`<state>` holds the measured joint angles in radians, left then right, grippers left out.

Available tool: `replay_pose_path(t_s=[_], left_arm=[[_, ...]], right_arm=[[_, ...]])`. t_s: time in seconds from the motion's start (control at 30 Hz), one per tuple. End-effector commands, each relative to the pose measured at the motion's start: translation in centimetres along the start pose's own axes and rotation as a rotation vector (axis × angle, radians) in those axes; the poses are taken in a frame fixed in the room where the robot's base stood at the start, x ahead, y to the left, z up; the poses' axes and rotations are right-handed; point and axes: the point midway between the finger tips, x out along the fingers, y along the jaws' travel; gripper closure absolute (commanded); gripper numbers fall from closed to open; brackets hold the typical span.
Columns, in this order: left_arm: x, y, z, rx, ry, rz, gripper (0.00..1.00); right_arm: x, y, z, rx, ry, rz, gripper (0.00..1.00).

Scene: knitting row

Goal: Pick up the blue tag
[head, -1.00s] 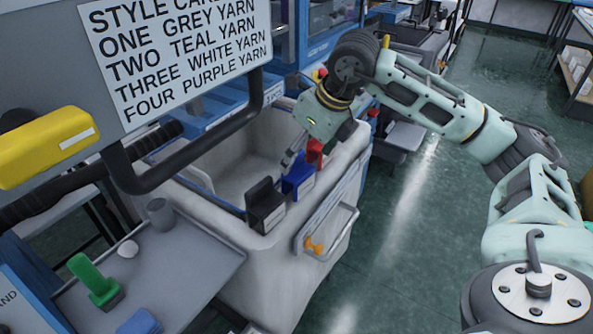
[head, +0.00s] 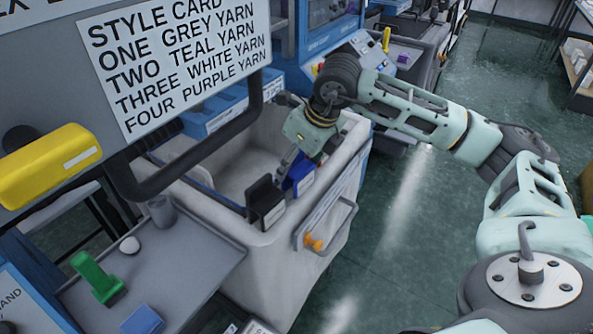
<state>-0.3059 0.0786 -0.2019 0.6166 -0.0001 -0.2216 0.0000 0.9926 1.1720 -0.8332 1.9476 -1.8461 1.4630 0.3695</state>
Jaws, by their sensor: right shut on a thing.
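The blue tag (head: 302,178) sits at the right rim of the pale bin (head: 222,222), between a black tag (head: 265,202) and my right gripper's body. My right gripper (head: 292,166) reaches down from the upper right and is shut on the blue tag's upper part. The gripper hides some of the tag, and I cannot tell whether the tag is clear of the rim. The red tag beside it is hidden now. My left gripper is not in view.
A grey tray (head: 205,262) at the lower left holds a green piece (head: 98,280), a blue block (head: 143,321), a white ball and a grey cup. A style card (head: 180,60) hangs on a panel above. The bin has a handle (head: 335,225). Open floor lies to the right.

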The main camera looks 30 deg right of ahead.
Motion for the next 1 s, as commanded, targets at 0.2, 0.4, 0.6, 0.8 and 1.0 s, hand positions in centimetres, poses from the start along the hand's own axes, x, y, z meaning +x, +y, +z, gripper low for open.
replay_pose_path(t_s=[0.2, 0.4, 0.6, 0.8, 1.0], left_arm=[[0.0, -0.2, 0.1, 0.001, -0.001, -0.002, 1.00], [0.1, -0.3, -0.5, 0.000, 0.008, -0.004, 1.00], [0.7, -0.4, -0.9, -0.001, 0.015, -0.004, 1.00], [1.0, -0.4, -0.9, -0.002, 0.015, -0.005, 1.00], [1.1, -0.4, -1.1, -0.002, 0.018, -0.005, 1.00]], right_arm=[[0.0, 0.0, 0.0, 0.000, -0.001, 0.000, 0.66], [-0.4, 0.0, 0.2, 0.000, -0.003, 0.000, 0.66], [-3.4, 0.0, 1.6, -0.001, -0.008, 0.000, 0.66], [-7.1, 0.1, 3.1, -0.001, -0.006, 0.000, 0.66], [-9.0, 0.0, 3.8, -0.001, -0.002, 0.001, 0.66]])
